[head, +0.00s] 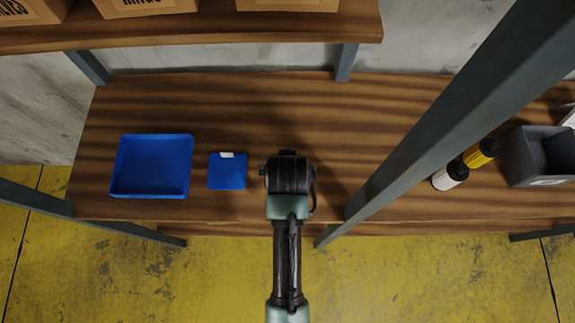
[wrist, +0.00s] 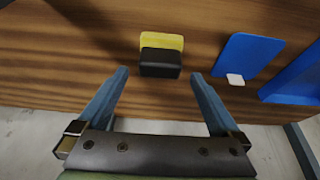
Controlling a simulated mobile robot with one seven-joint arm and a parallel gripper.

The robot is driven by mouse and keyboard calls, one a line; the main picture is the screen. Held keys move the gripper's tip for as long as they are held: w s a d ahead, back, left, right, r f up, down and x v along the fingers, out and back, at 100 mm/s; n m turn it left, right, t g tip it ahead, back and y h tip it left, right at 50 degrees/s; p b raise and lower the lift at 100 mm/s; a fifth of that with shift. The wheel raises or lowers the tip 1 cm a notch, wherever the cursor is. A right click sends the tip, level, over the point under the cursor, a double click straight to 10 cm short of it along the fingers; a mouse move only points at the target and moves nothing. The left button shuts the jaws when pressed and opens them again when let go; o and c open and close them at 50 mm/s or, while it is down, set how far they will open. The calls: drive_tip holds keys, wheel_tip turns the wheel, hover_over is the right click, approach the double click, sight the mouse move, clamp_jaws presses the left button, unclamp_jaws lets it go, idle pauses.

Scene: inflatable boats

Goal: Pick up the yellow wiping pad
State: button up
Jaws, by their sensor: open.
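The wiping pad shows in the wrist view as a yellow slab (wrist: 162,41) with a black block (wrist: 160,63) on its near side. It lies on the brown wooden shelf board (wrist: 60,60). My gripper (wrist: 159,75) is open and empty, its two blue-grey fingers wide apart. The pad is just beyond the fingertips and roughly centred between them; the fingers do not appear to touch it. In the head view my arm hides the pad, and the fingers cannot be seen there.
A flat blue piece (head: 227,172) with a white patch and a blue tray (head: 150,190) lie left of my arm in the head view. A yellow bottle (head: 481,152), a white bottle (head: 450,176) and a grey bin (head: 518,160) stand right, beyond a slanting post (head: 440,120). An upper shelf (head: 200,35) overhangs the back.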

drive_tip(key=shift+s+p+x, duration=0.15)
drive_tip(key=shift+p+x, duration=0.05)
drive_tip(key=shift+x, duration=0.9)
drive_tip(key=shift+s+p+x, duration=0.15)
drive_tip(key=shift+x, duration=0.95)
drive_tip(key=shift+f, duration=0.1)
drive_tip(key=c, duration=1.2)
